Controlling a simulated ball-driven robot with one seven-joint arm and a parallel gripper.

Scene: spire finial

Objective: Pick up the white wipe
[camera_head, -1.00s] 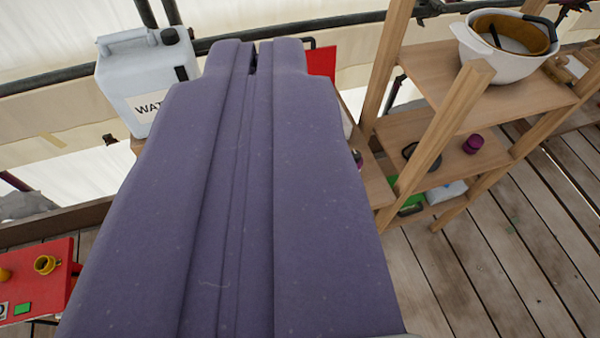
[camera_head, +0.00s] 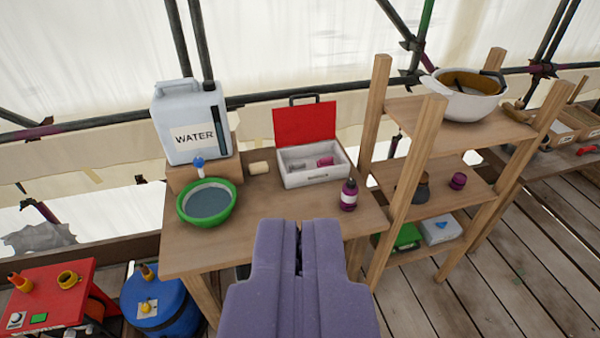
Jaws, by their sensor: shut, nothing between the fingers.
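I cannot make out a white wipe for certain. A white box (camera_head: 439,229) with a blue mark on top sits on the lowest shelf of the wooden rack at right; whether a wipe shows at its top is too small to tell. An open white case (camera_head: 312,176) with a red lid stands on the wooden table and holds small pale and pink items. My purple gripper (camera_head: 299,230) is shut and empty. It is at the bottom middle of the view, in front of the table's front edge, and hides part of the table and floor.
The rack (camera_head: 432,181) carries a white pot (camera_head: 467,100). A green box (camera_head: 407,237) sits beside the white box. Plank floor is clear at right.

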